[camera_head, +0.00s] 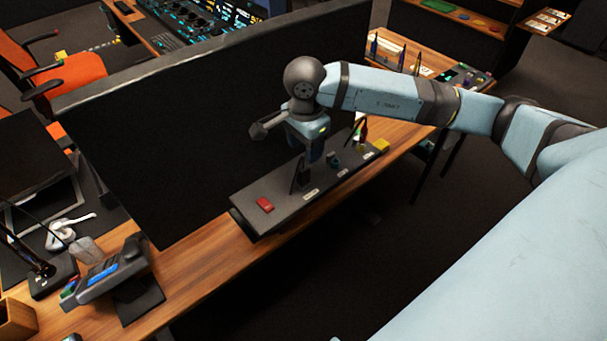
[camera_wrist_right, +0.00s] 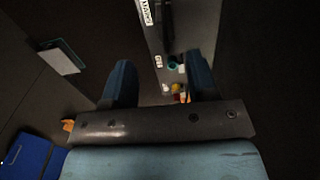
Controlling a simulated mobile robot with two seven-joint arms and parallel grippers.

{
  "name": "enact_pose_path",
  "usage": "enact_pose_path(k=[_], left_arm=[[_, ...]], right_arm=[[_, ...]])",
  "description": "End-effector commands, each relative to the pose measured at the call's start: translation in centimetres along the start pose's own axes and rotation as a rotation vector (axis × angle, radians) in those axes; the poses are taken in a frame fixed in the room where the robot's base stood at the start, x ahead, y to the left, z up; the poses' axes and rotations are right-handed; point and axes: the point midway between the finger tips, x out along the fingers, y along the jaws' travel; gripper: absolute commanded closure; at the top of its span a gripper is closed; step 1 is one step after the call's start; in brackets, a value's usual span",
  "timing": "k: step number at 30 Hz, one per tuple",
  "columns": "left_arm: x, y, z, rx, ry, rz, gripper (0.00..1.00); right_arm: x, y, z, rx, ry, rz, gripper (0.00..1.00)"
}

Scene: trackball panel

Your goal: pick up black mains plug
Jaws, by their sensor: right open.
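I cannot make out the black mains plug for sure. A dark upright shape (camera_head: 299,178) stands on the grey trackball panel (camera_head: 240,197) beneath my right gripper, but I cannot tell whether it is the plug. My right gripper (camera_head: 312,152) points down over the middle of the panel, its fingers apart. In the right wrist view its two blue fingers (camera_wrist_right: 159,64) stand open with nothing held between them. Beyond them lies the panel strip with white labels and a teal piece (camera_wrist_right: 173,66). My left gripper is not in view.
A red block (camera_head: 264,204) and a yellow block (camera_head: 381,146) sit on the panel. A tall black partition (camera_head: 190,130) stands close behind it. A desk phone (camera_head: 105,272) is at lower left. Bare wooden desk (camera_head: 205,260) lies between phone and panel.

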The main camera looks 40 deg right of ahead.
Motion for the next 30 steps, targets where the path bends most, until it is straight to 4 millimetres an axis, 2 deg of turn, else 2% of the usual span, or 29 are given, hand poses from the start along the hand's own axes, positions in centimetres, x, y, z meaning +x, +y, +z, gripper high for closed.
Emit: enact_pose_path(k=[3,11,19,28,29,30], left_arm=[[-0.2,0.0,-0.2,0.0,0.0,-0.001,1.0],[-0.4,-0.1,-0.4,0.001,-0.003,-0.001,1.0],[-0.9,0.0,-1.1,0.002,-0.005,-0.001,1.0],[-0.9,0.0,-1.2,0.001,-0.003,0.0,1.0],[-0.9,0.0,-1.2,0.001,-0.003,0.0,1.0],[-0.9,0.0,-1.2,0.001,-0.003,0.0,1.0]], right_arm=[[1.9,0.0,0.1,0.002,-0.002,0.003,0.47],[3.9,-0.2,0.2,0.001,-0.005,0.002,0.47],[7.7,-0.7,0.5,0.001,-0.004,0.003,0.47],[8.4,-0.7,0.5,0.0,-0.004,0.0,0.47],[8.4,-0.7,0.5,0.0,-0.004,0.0,0.49],[8.4,-0.7,0.5,0.0,-0.004,0.0,0.58]])
